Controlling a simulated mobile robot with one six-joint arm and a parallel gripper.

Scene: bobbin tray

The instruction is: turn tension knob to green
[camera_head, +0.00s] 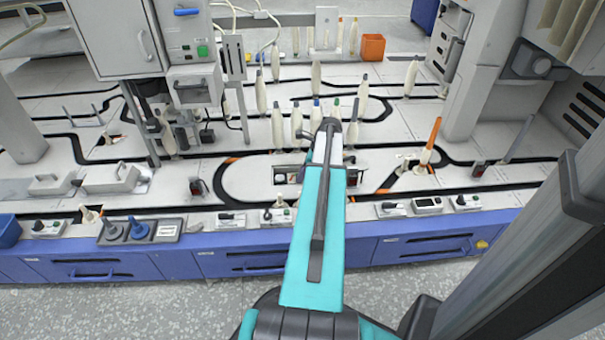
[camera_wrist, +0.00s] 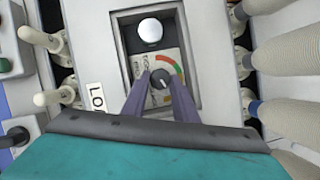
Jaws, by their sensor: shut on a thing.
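The tension knob (camera_wrist: 161,79) is a small dark round knob in the wrist view, on a pale dial plate (camera_wrist: 140,66) set in a recessed dark-framed panel. A coloured arc (camera_wrist: 176,67) with red and green parts lies above and right of the knob. My gripper (camera_wrist: 161,82) is shut on the knob, its two purple-grey fingers on the knob's left and right sides. I cannot tell which part of the arc the knob's pointer faces. In the head view my teal arm reaches over the bench, and its end hides the knob.
Several pale bobbins stand close on the right in the wrist view. In the head view, bobbins stand behind my arm, an orange-tipped one (camera_head: 431,141) to its right, and an orange bin (camera_head: 373,47) at the back.

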